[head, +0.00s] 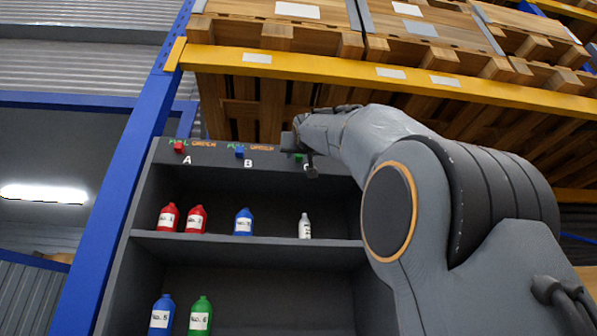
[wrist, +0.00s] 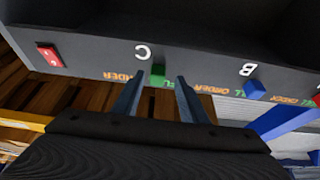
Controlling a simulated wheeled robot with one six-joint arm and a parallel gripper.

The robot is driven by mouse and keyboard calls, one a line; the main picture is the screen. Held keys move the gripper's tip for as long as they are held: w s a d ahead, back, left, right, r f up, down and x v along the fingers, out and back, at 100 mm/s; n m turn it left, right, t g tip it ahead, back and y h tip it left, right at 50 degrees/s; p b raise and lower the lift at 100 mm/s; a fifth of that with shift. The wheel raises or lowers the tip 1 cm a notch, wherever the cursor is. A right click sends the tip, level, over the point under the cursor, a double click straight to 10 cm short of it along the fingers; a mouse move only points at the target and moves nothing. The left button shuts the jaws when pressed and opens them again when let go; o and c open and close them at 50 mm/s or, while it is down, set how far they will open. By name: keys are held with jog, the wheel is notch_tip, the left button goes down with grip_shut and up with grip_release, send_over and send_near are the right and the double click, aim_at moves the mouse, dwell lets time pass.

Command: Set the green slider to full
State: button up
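The green slider (wrist: 158,70) is a small block on the dark shelf header, by an upside-down letter C in the wrist view. Orange "ORDER" lettering is on its left there, and green "FULL" lettering, partly hidden by a finger, is on its right. In the head view only a bit of the green slider (head: 298,156) shows beside my gripper (head: 302,158). In the wrist view my gripper (wrist: 159,77) is open, its two fingertips apart on either side of the slider. I cannot tell whether either finger touches it.
A blue slider (head: 239,153) at B and a red slider (head: 179,147) at A sit on the same header. A red panel (wrist: 48,56) is on the header's other side. Bottles, including a white one (head: 305,226), stand below. A yellow beam (head: 330,68) runs above.

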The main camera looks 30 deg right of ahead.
jog(key=b+v, duration=0.3)
jog(key=v, duration=0.3)
jog(key=shift+w+f, duration=0.1)
jog(key=shift+d, duration=0.1)
dwell(0.5)
